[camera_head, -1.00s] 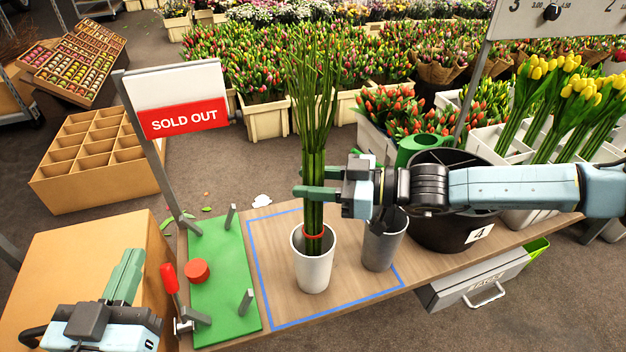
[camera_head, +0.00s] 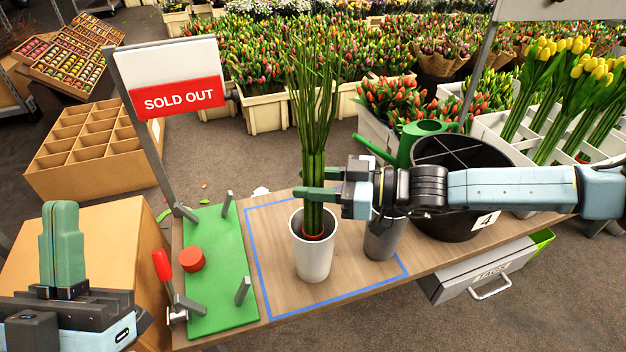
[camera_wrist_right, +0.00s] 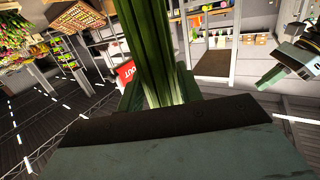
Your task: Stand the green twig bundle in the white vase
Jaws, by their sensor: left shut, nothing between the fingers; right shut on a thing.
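The green twig bundle (camera_head: 314,140) stands upright with its lower end inside the mouth of the white vase (camera_head: 314,262). Its red band (camera_head: 314,237) shows just inside the rim; the stem ends are hidden in the vase. My right gripper (camera_head: 312,194) is shut on the stems above the rim, coming in from the right. In the right wrist view the bundle (camera_wrist_right: 160,50) rises between the fingers. My left gripper (camera_head: 61,208) is shut and empty, pointing up at the lower left, well apart from the vase.
A grey cup (camera_head: 382,238) stands close right of the vase, under my right wrist. A black bucket (camera_head: 460,225) and a green watering can (camera_head: 418,140) are further right. A green board (camera_head: 222,265) with posts and a red knob lies left. Blue tape outlines the wood around the vase.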

